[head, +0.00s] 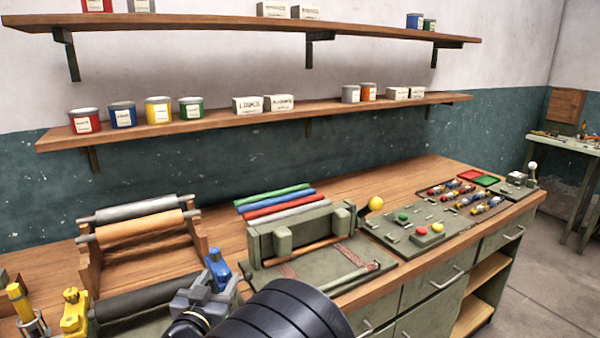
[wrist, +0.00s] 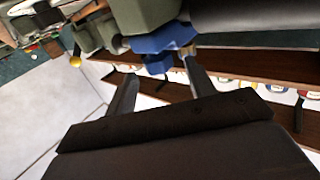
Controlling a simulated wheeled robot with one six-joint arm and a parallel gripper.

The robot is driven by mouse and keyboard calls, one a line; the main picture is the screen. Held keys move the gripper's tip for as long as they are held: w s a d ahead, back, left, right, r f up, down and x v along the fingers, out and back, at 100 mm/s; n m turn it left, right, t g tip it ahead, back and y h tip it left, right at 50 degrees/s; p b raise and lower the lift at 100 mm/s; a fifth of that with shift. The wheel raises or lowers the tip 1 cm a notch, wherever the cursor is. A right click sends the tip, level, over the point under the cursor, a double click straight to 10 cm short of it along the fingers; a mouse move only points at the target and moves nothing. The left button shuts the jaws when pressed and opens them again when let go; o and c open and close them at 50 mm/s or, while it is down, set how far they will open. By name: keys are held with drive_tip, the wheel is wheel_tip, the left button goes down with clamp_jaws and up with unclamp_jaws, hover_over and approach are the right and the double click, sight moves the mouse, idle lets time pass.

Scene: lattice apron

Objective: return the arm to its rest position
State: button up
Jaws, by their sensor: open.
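My gripper (wrist: 159,68) shows in the wrist view with its two dark fingers apart. A blue fitting (wrist: 160,42) lies just beyond and between the fingertips; I cannot tell if they touch it. The same-coloured blue fitting (head: 218,268) stands on the bench in the head view, close to the end of my arm. My black arm fills the bottom centre of the head view and hides part of the bench front. No held object shows between the fingers.
A roller stand (head: 145,222) is on the left. A grey-green press (head: 300,240) stands at centre, with a yellow ball knob (head: 376,204) beside it. A control panel (head: 425,240) lies to the right. Two wall shelves (head: 240,120) hold cans and boxes. Floor at right is clear.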

sight(225, 276)
drive_tip(key=w, duration=0.3)
drive_tip(key=shift+w+d, duration=0.25)
drive_tip(key=shift+s, duration=0.15)
drive_tip(key=s+a+b, duration=0.1)
drive_tip(key=s+a, duration=0.1)
drive_tip(key=s, duration=0.9)
drive_tip(key=w, duration=0.4)
drive_tip(key=w+d+p, duration=0.1)
drive_tip(key=w, duration=0.2)
drive_tip(key=w+d, duration=0.1)
drive_tip(key=w, duration=0.3)
drive_tip(key=shift+w, duration=0.35)
drive_tip(key=shift+s+f+n+y+b, duration=0.15)
drive_tip(key=shift+f+n+y+b, duration=0.15)
drive_tip(key=shift+y+b, duration=0.25)
drive_tip(key=shift+s+d+r+n+y+b, duration=0.1)
drive_tip(key=shift+s+n+y+b, duration=0.05)
drive_tip(key=shift+n+y+b, duration=0.3)
drive_tip(key=n+y+b, duration=0.3)
drive_tip(key=y+b, duration=0.1)
drive_tip(key=b, duration=0.1)
drive_tip(key=shift+y, duration=0.4)
drive_tip(key=shift+r+n+g+y+b, duration=0.15)
drive_tip(key=shift+n+g+y+b, duration=0.55)
drive_tip(key=shift+y, duration=0.5)
